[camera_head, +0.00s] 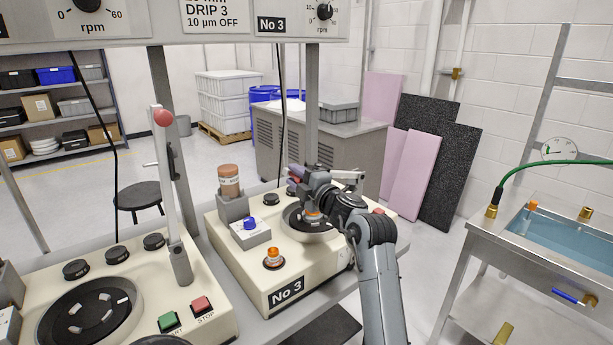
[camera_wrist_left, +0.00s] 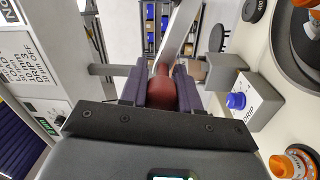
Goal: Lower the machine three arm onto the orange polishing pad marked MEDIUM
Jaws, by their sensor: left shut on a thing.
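Machine three (camera_head: 245,275) is the cream unit labelled No 3. My left gripper (camera_head: 293,175) is over its rear half, by the post; in the left wrist view its purple pads (camera_wrist_left: 162,90) are shut on a dark red knob (camera_wrist_left: 161,82), seemingly the machine three arm's. A grey bar (camera_wrist_left: 182,30) shows beyond the knob; the gripper hides much of the arm in the head view. Below the gripper is a dark round plate (camera_head: 293,222) with an orange piece (camera_head: 313,216) on it. Whether this is the MEDIUM pad cannot be read. My right gripper is not in view.
The neighbouring machine's upright lever (camera_head: 172,170) is at left. A water basin (camera_head: 525,235) is at right.

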